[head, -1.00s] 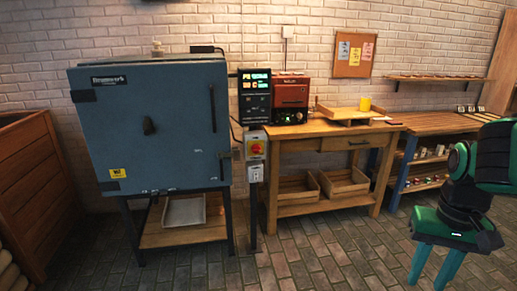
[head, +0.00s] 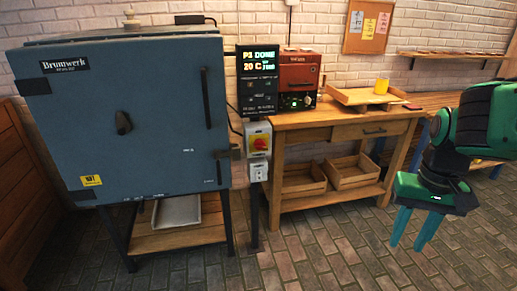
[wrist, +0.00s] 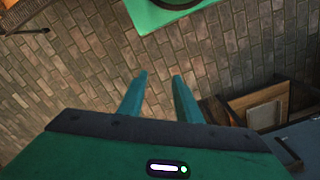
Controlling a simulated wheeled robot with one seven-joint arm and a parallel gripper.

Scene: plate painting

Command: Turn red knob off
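The red knob (head: 260,144) sits on a yellow plate on the grey switch box (head: 257,129), mounted on a post right of the blue kiln. It is small in the head view, and its exact setting is hard to tell. My gripper (head: 412,229) hangs at the right of the head view, pointing down over the floor, well apart from the knob. In the wrist view its two teal fingers (wrist: 160,82) are apart with nothing between them. The knob does not show in the wrist view.
The blue kiln (head: 150,110) stands at left with its door shut. A control panel (head: 258,80) reads "P3 DONE" and 20 C. The brick floor in front is clear.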

